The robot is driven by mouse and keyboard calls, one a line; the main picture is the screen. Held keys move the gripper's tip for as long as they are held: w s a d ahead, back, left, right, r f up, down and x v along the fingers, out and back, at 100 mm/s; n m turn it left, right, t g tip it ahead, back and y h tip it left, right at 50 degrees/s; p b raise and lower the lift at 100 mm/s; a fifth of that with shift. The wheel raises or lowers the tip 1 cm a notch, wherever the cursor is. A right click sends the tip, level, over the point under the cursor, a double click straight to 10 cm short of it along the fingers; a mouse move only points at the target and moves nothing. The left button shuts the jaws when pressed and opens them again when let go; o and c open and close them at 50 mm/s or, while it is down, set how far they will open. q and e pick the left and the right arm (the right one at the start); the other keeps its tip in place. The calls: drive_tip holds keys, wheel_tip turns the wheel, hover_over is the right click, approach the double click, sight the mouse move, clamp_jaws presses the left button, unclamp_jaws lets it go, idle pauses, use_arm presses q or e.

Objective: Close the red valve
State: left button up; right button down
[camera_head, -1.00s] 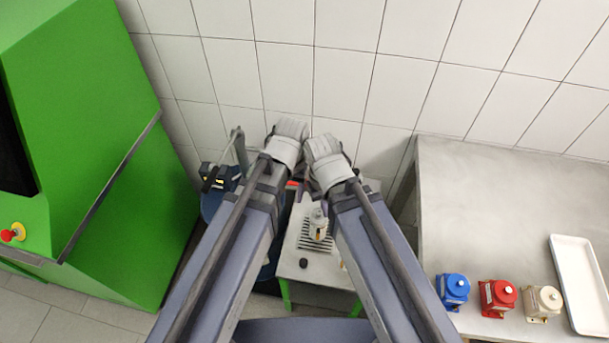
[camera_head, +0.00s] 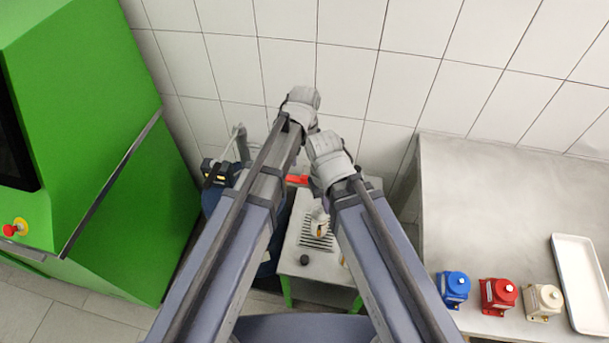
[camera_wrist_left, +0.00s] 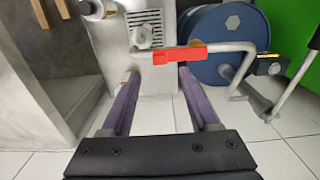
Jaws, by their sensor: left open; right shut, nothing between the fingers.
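The red valve handle (camera_wrist_left: 183,54) lies almost level across the pipe in the left wrist view, just beyond the tips of my open left gripper (camera_wrist_left: 158,72). No finger is visibly closed on it. In the head view only a small red piece of the valve (camera_head: 298,180) shows between my arms. My left gripper (camera_head: 303,98) is the higher grey end there, near the tiled wall. My right gripper (camera_head: 327,152) is lower and to the right, shut and empty. The fingers of both are mostly hidden in the head view.
A blue drum (camera_wrist_left: 228,42) stands behind the pipe. A grey bench (camera_head: 480,210) at right holds blue (camera_head: 453,289), red (camera_head: 498,296) and cream (camera_head: 543,302) parts and a white tray (camera_head: 580,275). A green machine (camera_head: 110,190) stands at left.

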sight(304, 176)
use_arm(q)
wheel_tip(304, 176, down, 6)
drive_tip(key=b, duration=0.5)
drive_tip(key=shift+f+b, duration=0.2)
drive_tip(key=shift+b, duration=0.15)
clamp_jaws()
idle(1.0)
